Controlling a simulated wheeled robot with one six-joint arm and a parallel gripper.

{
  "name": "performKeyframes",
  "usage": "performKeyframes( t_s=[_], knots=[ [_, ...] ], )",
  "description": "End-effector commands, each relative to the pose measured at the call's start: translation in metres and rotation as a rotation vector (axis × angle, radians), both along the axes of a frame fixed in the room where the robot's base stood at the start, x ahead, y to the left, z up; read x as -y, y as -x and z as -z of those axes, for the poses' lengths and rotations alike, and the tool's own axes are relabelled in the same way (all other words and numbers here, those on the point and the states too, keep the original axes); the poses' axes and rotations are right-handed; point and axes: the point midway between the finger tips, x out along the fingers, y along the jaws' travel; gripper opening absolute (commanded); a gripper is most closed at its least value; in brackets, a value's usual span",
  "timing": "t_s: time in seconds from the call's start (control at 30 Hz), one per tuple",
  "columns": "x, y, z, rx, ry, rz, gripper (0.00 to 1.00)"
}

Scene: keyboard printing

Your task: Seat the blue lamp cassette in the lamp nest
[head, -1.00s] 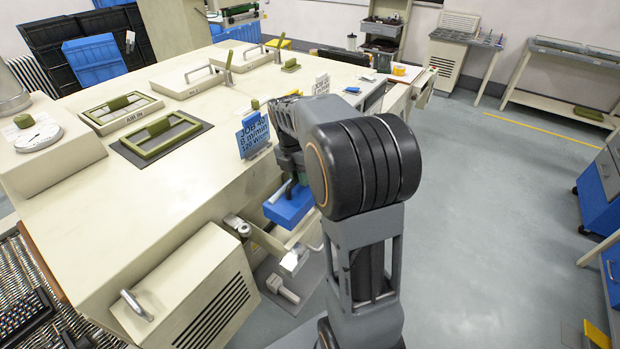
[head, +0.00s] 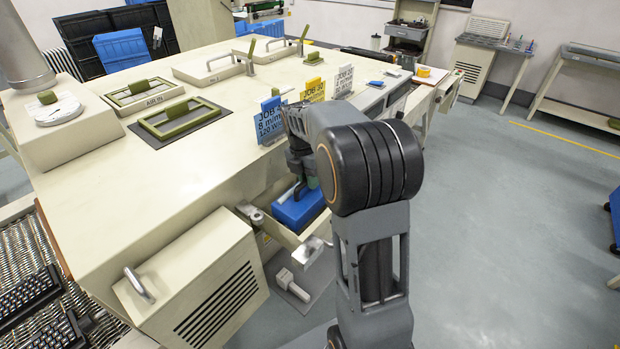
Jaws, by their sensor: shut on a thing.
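The blue lamp cassette (head: 299,209) is a flat box with a pale handle bar on top. My gripper (head: 299,187) is shut on it from above, partly hidden behind my own arm. The cassette is roughly level, at a cream open drawer (head: 268,229) that sticks out of the machine's front side. This drawer appears to be the lamp nest, but its inside is mostly hidden. The cassette's lower part is close to the drawer's walls. I cannot tell whether it rests on the bottom or hangs just above it.
The cream machine (head: 180,175) fills the left. Blue (head: 270,122), yellow (head: 313,91) and white (head: 344,82) job cards stand on its edge above the drawer. A white object (head: 293,286) lies below. The floor at right is clear.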

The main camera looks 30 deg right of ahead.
Motion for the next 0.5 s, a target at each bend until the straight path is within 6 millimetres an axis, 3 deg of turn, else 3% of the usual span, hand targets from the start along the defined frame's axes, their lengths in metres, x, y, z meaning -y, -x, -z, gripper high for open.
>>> performKeyframes(
  t_s=[0.2, 0.5],
  knots=[
    [0.0, 0.0, 0.021, 0.003, 0.001, 0.0, 0.0],
    [0.0, 0.0, 0.035, 0.001, 0.0, 0.0, 0.0]
  ],
)
